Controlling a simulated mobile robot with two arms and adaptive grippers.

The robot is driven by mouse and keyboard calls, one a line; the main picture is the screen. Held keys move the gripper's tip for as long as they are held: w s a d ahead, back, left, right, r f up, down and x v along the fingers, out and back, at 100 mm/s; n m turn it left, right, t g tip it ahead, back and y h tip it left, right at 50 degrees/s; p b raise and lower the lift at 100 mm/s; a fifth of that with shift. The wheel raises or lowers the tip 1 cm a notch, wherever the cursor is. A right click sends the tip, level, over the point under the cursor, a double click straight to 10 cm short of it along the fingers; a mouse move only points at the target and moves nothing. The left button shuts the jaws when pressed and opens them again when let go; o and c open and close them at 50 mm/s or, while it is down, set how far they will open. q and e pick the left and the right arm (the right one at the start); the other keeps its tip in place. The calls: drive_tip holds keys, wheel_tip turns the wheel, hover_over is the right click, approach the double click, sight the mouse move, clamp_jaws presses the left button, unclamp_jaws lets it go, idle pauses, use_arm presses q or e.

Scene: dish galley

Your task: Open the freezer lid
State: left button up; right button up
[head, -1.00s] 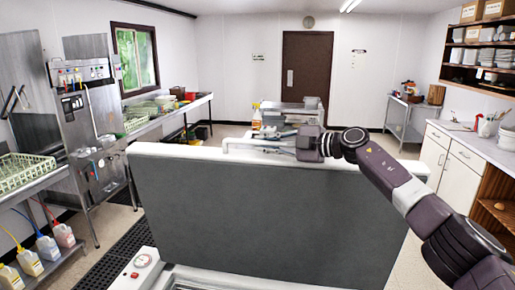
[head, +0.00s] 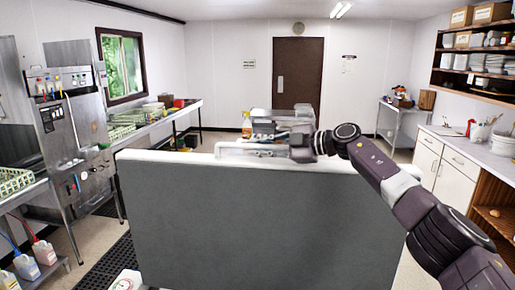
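The freezer lid (head: 260,220) stands raised and nearly upright in front of me, its grey inner face toward me and its white edge on top. Its pale handle (head: 232,148) shows just above the top edge, on the far side. My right gripper (head: 278,141) is at the right part of this handle, its arm coming in from the right over the lid's corner. The fingertips are small and partly hidden, so their closure on the handle is unclear. The freezer body is mostly below the picture; only a white corner with a dial (head: 125,281) shows. My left gripper is not in view.
A steel dishwashing machine (head: 75,120) and a counter with racks stand at the left. A white cabinet (head: 443,165) and wall shelves (head: 475,60) are at the right. A cart (head: 290,115) stands behind the lid. A dark floor mat (head: 105,265) lies at the lower left.

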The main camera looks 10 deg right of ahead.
drive_tip(key=o, duration=0.4)
drive_tip(key=shift+s+a+r, duration=0.1)
drive_tip(key=shift+a, duration=0.05)
drive_tip(key=shift+d, duration=0.2)
drive_tip(key=v, duration=1.1)
drive_tip(key=shift+s+d+r, duration=0.1)
drive_tip(key=shift+s+d, duration=0.1)
drive_tip(key=shift+s, duration=0.1)
